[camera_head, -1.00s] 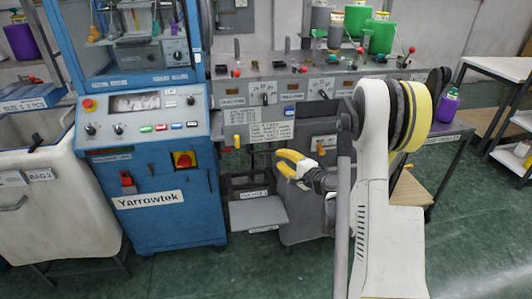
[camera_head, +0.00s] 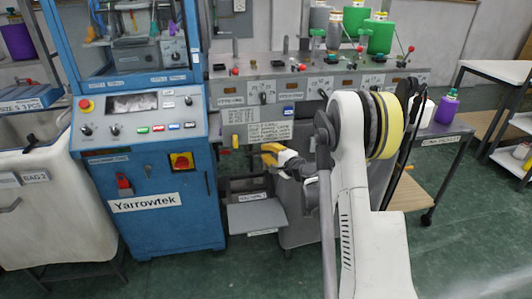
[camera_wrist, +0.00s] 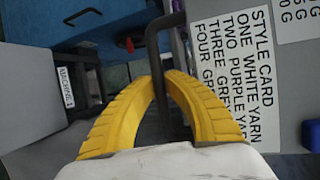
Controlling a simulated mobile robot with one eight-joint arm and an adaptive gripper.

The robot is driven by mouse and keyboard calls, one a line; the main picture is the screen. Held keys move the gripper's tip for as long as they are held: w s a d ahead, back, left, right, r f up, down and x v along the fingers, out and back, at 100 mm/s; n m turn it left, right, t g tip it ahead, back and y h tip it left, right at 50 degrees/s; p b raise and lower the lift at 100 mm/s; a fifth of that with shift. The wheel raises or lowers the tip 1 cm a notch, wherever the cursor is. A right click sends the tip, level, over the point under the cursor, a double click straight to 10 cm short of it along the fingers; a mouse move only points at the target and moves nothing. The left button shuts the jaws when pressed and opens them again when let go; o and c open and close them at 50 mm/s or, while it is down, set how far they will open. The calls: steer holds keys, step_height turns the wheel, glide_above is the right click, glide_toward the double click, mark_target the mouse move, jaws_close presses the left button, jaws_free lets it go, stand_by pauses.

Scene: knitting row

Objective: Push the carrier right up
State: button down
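My gripper (camera_wrist: 163,74) has yellow ribbed fingers. In the wrist view their tips close in from both sides on a dark bent bar handle (camera_wrist: 153,50). The bar runs between the tips with no clear gap on either side. In the head view my gripper (camera_head: 266,154) is at the front of the grey bench, just below the style card (camera_head: 270,132). The handle is too small or hidden to make out there. I cannot tell for sure which part is the carrier.
The blue Yarrowtek machine (camera_head: 160,225) stands close left of my gripper. A low grey shelf (camera_head: 257,215) is below it. The grey bench (camera_head: 300,85) carries green and grey cones behind. A side table (camera_head: 440,132) with a purple bottle (camera_head: 447,107) is at right. Green floor is clear in front.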

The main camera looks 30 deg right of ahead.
step_height(320, 180, up, 40)
steer(key=p, duration=2.2)
steer(key=shift+r, duration=0.15)
steer(key=shift+w+d, duration=0.1)
steer(key=shift+w, duration=0.05)
steer(key=c, duration=1.8)
jaws_free()
steer(key=shift+r, duration=0.1)
steer(key=shift+o, duration=0.5)
steer(key=v, duration=1.2)
